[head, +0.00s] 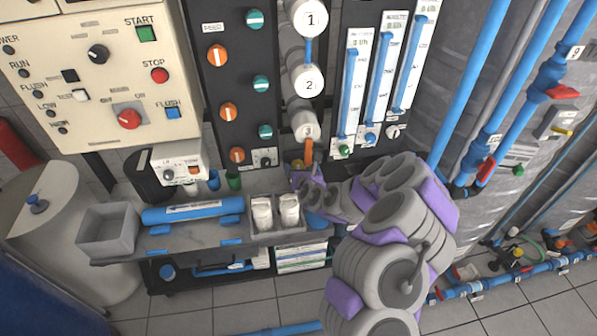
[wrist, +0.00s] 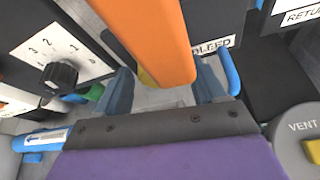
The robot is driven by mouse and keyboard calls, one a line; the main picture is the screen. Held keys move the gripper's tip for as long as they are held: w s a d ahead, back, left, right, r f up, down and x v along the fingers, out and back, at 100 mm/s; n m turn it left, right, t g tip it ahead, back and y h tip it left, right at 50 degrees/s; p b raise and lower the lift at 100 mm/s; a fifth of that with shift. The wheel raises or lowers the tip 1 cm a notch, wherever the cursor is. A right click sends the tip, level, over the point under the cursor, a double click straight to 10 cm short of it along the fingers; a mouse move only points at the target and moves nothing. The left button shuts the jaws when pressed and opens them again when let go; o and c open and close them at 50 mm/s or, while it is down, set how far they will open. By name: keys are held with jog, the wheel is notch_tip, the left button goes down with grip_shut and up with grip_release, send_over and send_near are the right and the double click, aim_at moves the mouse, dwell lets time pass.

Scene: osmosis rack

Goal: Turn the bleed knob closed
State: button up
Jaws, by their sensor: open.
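An orange bar-shaped handle (wrist: 150,35) fills the upper middle of the wrist view, and its lower end is between my open fingers. A BLEED label (wrist: 212,46) shows just right of it, partly covered, so it appears to be the bleed knob. In the head view the orange handle (head: 308,150) stands upright below the cylinder marked 3. My gripper (wrist: 163,90) is open, with one blue-grey finger on each side of the handle's lower end; I cannot tell if either touches it. In the head view my gripper (head: 305,180) is partly hidden by my wrist.
A black dial (wrist: 58,76) on a white numbered plate is left of my gripper, and a grey VENT cap (wrist: 297,140) is at the right. A grey bin with white bottles (head: 276,228) sits below on the shelf. Flow meters (head: 380,75) stand right of the handle.

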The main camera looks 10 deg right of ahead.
jog(key=shift+w+a, duration=0.15)
jog(key=shift+c, duration=0.3)
jog(key=c, duration=1)
